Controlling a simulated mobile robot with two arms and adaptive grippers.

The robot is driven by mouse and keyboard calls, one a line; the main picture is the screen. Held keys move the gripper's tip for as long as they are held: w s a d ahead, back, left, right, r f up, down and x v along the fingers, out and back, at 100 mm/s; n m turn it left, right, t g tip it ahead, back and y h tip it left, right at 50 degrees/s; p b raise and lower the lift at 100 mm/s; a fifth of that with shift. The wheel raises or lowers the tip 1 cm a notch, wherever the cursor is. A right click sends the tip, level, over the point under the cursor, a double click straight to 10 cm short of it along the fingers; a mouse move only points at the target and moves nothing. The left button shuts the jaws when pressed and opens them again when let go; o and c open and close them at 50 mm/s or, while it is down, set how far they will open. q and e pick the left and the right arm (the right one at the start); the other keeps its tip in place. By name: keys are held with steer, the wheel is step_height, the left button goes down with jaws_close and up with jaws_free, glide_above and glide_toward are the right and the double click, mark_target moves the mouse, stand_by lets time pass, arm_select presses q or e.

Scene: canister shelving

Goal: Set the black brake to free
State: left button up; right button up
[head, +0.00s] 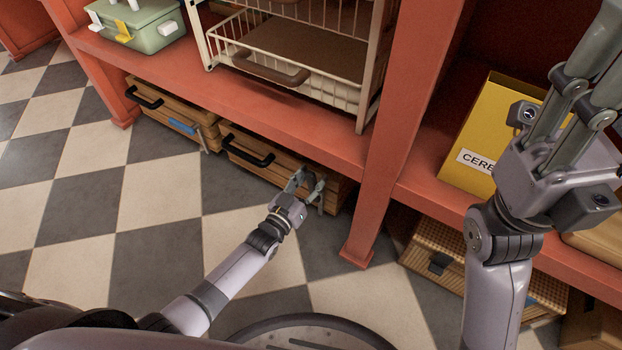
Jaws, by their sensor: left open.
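No black brake shows clearly. The middle wooden crate (283,170) stands on the floor under the shelf and has a black handle (247,147) on its front. My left gripper (306,180) is open at the right end of that crate's front and hides part of it. I cannot tell whether it touches anything there. On the wicker box (480,275) at the right, a small black fitting (439,263) shows; I cannot tell what it is. My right gripper (600,65) is raised at the upper right, in front of the yellow cereal box, with its fingertips cut off or unclear.
Another wooden crate (165,107) with a black handle and a blue piece (183,127) stands to the left. A red shelf post (385,150) rises right of my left gripper. Above are a wire basket (290,60), a green case (140,25) and the yellow box (485,130). The checkered floor is clear.

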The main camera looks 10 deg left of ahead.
arm_select(q)
steer(key=shift+s+a, duration=0.1)
steer(key=shift+s, duration=0.1)
steer(key=v, duration=1.1)
steer(key=shift+s, duration=0.3)
